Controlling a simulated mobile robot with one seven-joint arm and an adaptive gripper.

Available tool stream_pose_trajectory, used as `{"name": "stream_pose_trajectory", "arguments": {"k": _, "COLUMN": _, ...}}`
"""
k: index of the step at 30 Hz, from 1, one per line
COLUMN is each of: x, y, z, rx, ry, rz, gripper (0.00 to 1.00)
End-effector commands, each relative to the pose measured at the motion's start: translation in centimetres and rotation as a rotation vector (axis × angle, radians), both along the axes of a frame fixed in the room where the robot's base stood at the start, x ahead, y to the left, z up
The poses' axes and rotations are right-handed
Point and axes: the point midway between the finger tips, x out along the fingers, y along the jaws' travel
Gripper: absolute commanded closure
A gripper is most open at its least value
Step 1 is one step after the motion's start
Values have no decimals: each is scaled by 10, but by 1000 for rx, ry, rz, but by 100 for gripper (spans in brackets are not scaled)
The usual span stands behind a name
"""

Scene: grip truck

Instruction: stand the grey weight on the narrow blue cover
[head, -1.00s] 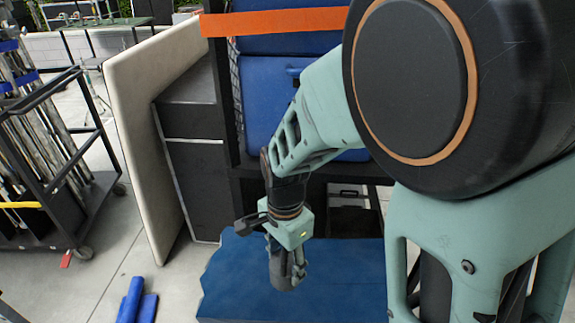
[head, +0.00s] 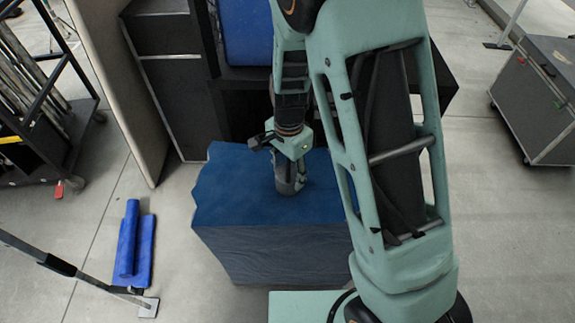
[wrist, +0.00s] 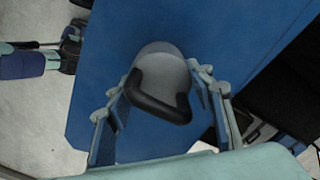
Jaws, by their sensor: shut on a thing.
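The grey weight (wrist: 163,62) has a rounded grey body and a black handle in the wrist view. My gripper (wrist: 160,105) is shut on it, with a finger on either side. In the head view, my gripper (head: 291,171) points down and holds the weight (head: 287,186) over the blue cover (head: 235,195). The cover is draped over a block, with a flat top and hanging sides; it also fills much of the wrist view (wrist: 95,110). I cannot tell whether the weight's base touches the cover. My arm hides the cover's right part.
Blue rolled or folded pieces (head: 134,245) lie on the floor at left, near a stand's leg (head: 60,265). A dark shelf unit (head: 180,85) stands behind the cover, and a cart (head: 45,110) stands at far left. A grey case (head: 545,95) stands at right.

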Motion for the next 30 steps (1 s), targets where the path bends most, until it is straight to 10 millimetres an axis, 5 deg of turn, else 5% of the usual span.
{"name": "stream_pose_trajectory", "arguments": {"k": 14, "x": 2, "y": 0, "z": -6, "rx": 2, "ry": -5, "rz": 0, "gripper": 100}}
{"name": "stream_pose_trajectory", "arguments": {"k": 15, "x": 0, "y": 0, "z": -6, "rx": 0, "ry": -1, "rz": 0, "gripper": 47}}
{"name": "stream_pose_trajectory", "arguments": {"k": 19, "x": 0, "y": 0, "z": -6, "rx": 0, "ry": -1, "rz": 0, "gripper": 34}}
{"name": "stream_pose_trajectory", "arguments": {"k": 30, "x": 1, "y": 0, "z": 0, "rx": 1, "ry": -2, "rz": 0, "gripper": 34}}
